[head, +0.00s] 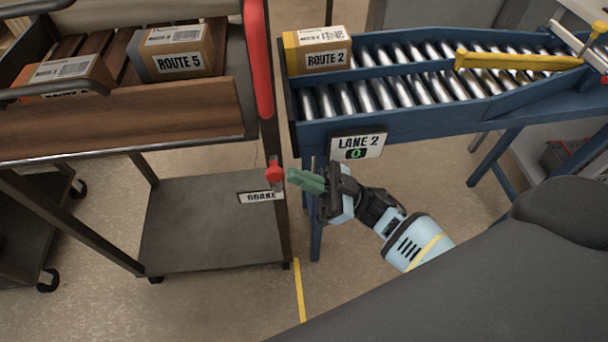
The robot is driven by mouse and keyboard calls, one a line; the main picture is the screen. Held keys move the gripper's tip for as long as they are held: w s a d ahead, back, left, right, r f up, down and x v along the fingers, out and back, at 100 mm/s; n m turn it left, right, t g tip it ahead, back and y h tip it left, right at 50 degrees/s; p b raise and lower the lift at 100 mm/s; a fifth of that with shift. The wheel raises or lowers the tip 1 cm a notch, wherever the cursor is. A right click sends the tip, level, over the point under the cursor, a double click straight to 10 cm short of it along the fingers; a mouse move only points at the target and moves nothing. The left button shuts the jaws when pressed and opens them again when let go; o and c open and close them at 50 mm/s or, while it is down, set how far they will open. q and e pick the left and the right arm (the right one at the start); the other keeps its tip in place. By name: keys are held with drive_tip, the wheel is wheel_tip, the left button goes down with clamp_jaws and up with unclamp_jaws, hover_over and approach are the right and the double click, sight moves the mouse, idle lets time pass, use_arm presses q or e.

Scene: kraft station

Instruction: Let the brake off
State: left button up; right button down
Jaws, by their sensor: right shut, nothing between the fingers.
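The brake is a small red knob (275,173) on the right post of a metal cart (190,148), above a label (261,197) reading "BRAKE". My right gripper (292,177) is shut and empty. Its green fingertips point left and end just right of the red knob. I cannot tell whether they touch it. My left gripper is out of view.
The cart carries boxes, one marked "ROUTE 5" (180,60), and has a red upright handle (257,60). Right of it stands a blue roller conveyor (400,122) with a "LANE 2" sign (358,146) and a "ROUTE 2" box (318,50). A yellow bar (515,61) crosses the rollers.

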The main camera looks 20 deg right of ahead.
sight(274, 172)
drive_tip(key=a+r+g+h+p, duration=0.1)
drive_tip(key=p, duration=0.2)
drive_tip(key=w+a+n+g+h+p, duration=0.1)
drive_tip(key=a+h+p, duration=0.1)
drive_tip(key=p, duration=0.2)
drive_tip(key=a+r+g+h+p, duration=0.1)
drive_tip(key=a+h+p, duration=0.1)
drive_tip(key=p, duration=0.2)
drive_tip(key=shift+w+r, duration=0.3)
drive_tip(key=shift+w, duration=0.1)
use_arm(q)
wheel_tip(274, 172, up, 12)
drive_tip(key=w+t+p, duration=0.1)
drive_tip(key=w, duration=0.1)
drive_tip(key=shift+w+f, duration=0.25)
use_arm(e)
drive_tip(key=w+a+f+h, duration=0.1)
drive_tip(key=a+f, duration=0.3)
drive_tip(key=a, duration=0.2)
drive_tip(key=shift+w+a+f, duration=0.2)
drive_tip(key=shift+w, duration=0.05)
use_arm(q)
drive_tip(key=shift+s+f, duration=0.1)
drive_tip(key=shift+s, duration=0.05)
